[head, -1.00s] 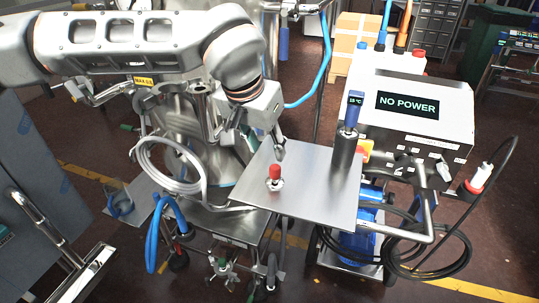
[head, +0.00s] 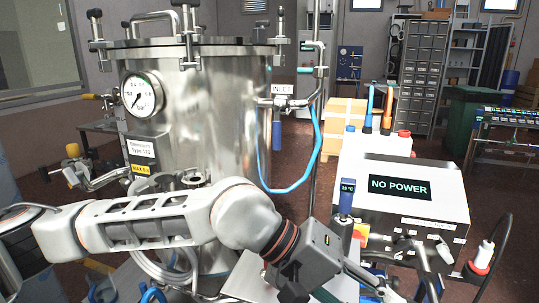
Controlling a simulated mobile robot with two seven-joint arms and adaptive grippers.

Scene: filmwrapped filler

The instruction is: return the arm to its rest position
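My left arm (head: 150,222) comes in from the left, across the front of the steel tank. Its gripper (head: 345,285) is low in the head view, over the metal plate (head: 246,278) and left of the NO POWER box. A metal finger reaches toward the lower right; the other finger is not clear, so I cannot tell whether it is open. I see no object held in it. My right arm and gripper are not in view.
The steel tank (head: 205,120) with a round gauge (head: 142,95) stands behind the arm. The NO POWER box (head: 400,190) is at the right, with a blue-topped probe (head: 346,197) in front. A blue hose (head: 294,186) hangs between. A black cable loops at far right.

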